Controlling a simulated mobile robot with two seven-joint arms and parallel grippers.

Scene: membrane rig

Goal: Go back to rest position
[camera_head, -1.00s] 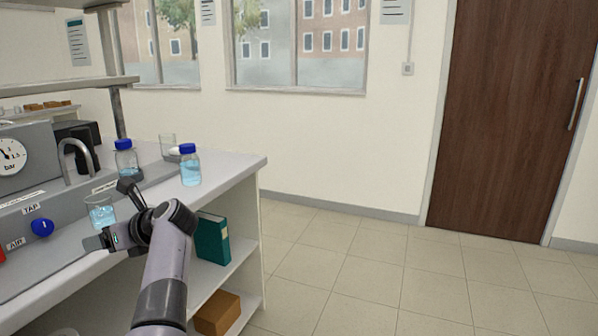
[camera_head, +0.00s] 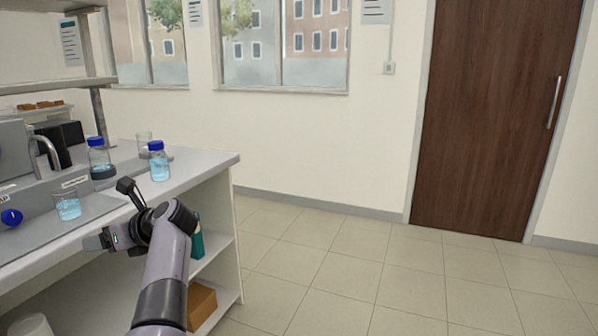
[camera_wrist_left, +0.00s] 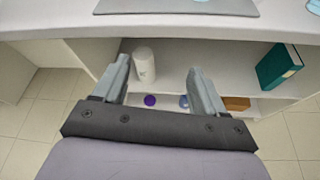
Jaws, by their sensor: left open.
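My left gripper (camera_head: 112,216) comes in from the bottom of the head view, in front of the bench (camera_head: 215,162). Its two fingers are spread, with nothing between them. In the left wrist view the open gripper (camera_wrist_left: 157,70) points at the open shelf under the bench top, and the bench's front edge lies beyond the fingertips. A white cylinder (camera_wrist_left: 146,66) on the shelf appears behind the left finger, apart from it as far as I can tell. My right gripper is in neither view.
Tiled floor (camera_head: 330,265) lies clear on the right, up to the brown door (camera_head: 495,120).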

